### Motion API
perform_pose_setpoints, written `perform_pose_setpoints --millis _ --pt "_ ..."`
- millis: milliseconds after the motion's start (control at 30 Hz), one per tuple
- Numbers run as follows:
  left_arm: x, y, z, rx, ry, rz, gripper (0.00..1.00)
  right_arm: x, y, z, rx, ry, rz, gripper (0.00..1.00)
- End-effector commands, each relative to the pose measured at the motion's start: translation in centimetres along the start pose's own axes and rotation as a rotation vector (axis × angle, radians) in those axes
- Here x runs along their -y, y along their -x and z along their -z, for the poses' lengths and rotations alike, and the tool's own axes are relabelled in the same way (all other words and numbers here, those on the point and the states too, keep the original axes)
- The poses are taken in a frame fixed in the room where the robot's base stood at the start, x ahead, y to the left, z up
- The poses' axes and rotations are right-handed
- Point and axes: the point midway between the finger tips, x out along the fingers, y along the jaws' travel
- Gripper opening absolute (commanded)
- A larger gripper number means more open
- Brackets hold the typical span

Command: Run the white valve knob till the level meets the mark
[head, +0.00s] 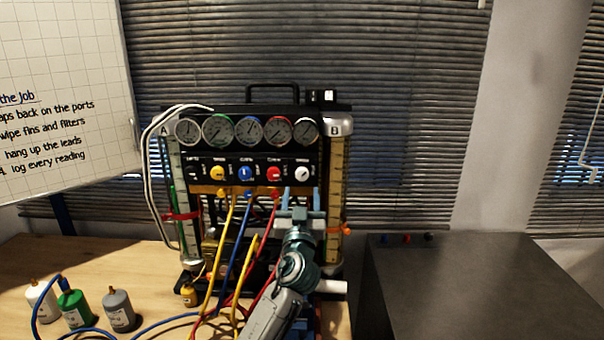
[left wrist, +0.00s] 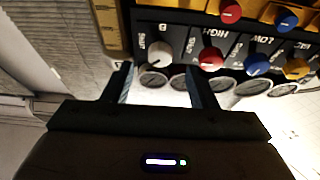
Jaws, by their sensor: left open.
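The white valve knob (head: 303,173) is the rightmost in the knob row of the black gauge panel (head: 250,152). It also shows in the left wrist view (left wrist: 160,52), where the panel appears upside down. My left gripper (head: 302,192) is open just below and in front of the white knob. In the left wrist view its fingers (left wrist: 160,80) are spread with the knob beyond the gap between them, apart from it. Sight column B (head: 336,190) with a yellowish scale stands at right, with an orange clamp-like marker (head: 347,230). Column A (head: 172,190) has a red one (head: 181,216). Liquid levels are too small to read.
Red (head: 273,173), blue (head: 245,173) and yellow (head: 217,173) knobs sit left of the white one. Yellow, blue and red hoses hang in front of the rig. Bottles (head: 118,310) stand at front left. A dark box surface (head: 470,290) is at right.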

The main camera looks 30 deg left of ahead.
Motion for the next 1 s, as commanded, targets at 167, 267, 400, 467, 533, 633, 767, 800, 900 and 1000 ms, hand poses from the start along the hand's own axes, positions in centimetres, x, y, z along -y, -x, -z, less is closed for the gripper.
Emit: perform_pose_setpoints --millis 167,267,400,467,533,633,767,800,900,1000 --pt "0.1 -3.5 0.4 0.0 -0.003 0.001 0.52 -0.1 2.0 0.2 0.0 0.0 0.0 0.41" --pt "0.0 -4.7 0.3 0.0 -0.001 0.001 0.52 -0.2 2.5 0.2 0.0 0.0 0.0 0.41" --pt "0.0 -5.6 0.1 0.0 0.0 0.0 0.52 -0.2 2.8 0.3 0.0 0.0 0.0 0.41" --pt "0.0 -5.8 0.1 0.0 0.0 0.0 0.52 -0.2 2.8 0.3 0.0 0.0 0.0 0.41" --pt "0.0 -5.8 0.0 0.0 0.0 0.0 0.52 -0.2 2.8 0.3 0.0 0.0 0.0 0.41" --pt "0.0 -5.8 0.0 0.0 0.0 0.0 0.52 -0.2 2.8 0.3 0.0 0.0 0.0 0.41" --pt "0.0 -5.8 0.0 0.0 0.0 0.0 0.43 -0.2 2.8 0.3 0.0 0.0 0.0 0.41" --pt "0.0 -5.8 0.0 0.0 0.0 0.0 0.35 -0.2 2.8 0.3 0.0 0.0 0.0 0.41" --pt "0.0 -5.8 0.0 0.0 0.0 0.0 0.15 -0.2 2.8 0.3 0.0 0.0 0.0 0.41" --pt "0.0 -5.8 0.0 0.001 0.0 0.0 0.08 -0.2 2.8 0.3 0.0 0.0 0.0 0.41"
